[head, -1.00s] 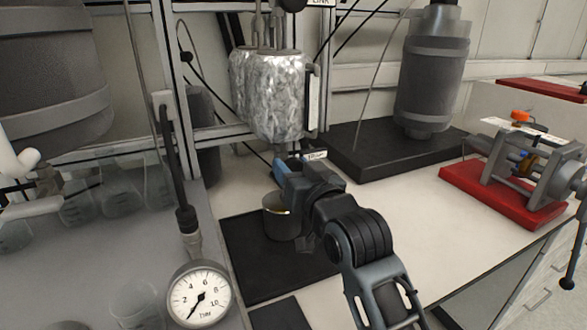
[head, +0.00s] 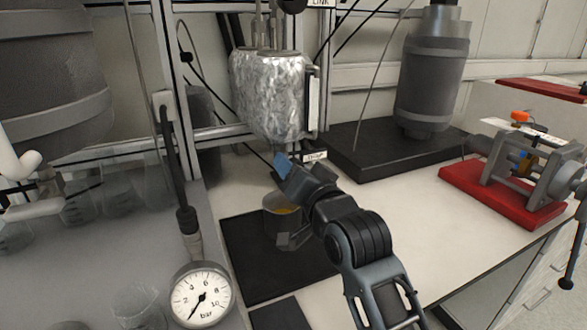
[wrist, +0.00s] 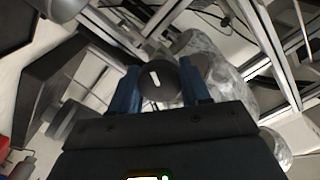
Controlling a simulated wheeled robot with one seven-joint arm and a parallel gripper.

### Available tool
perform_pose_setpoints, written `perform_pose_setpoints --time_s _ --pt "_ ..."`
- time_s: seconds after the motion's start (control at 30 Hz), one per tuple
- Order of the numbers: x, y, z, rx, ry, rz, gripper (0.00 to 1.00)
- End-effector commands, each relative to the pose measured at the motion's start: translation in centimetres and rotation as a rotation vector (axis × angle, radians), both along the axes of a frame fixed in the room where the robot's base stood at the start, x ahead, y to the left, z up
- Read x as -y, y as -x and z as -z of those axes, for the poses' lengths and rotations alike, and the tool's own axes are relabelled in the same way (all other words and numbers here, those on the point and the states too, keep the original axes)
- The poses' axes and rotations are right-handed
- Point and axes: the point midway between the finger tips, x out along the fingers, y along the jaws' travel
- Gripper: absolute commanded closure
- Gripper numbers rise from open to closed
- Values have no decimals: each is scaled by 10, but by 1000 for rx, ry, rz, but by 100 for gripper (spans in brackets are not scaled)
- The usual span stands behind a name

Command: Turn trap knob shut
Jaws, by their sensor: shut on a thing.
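The trap knob (wrist: 158,80) is a dark round knob with a short white mark. In the wrist view it sits between my two blue fingertips. My gripper (wrist: 160,84) is shut on it. In the head view my gripper (head: 281,165) is just below the foil-wrapped vessel (head: 272,95), beside a small white label (head: 314,156) that seems to read "TRAP". The knob itself is hidden by my gripper in the head view. The white mark is slightly tilted in the wrist view.
A metal cup (head: 283,222) with yellowish contents stands on a black mat (head: 250,255) below my gripper. A pressure gauge (head: 201,296) is at the front left. A dark cylinder (head: 432,85) on a black base and a red-based device (head: 510,195) stand to the right.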

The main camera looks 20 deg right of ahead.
Motion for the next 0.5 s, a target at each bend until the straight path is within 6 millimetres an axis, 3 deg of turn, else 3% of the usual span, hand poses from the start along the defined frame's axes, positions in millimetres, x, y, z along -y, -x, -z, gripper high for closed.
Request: perform_pose_setpoints --time_s 0.5 --pt "0 0 1 -1 -489 1 84"
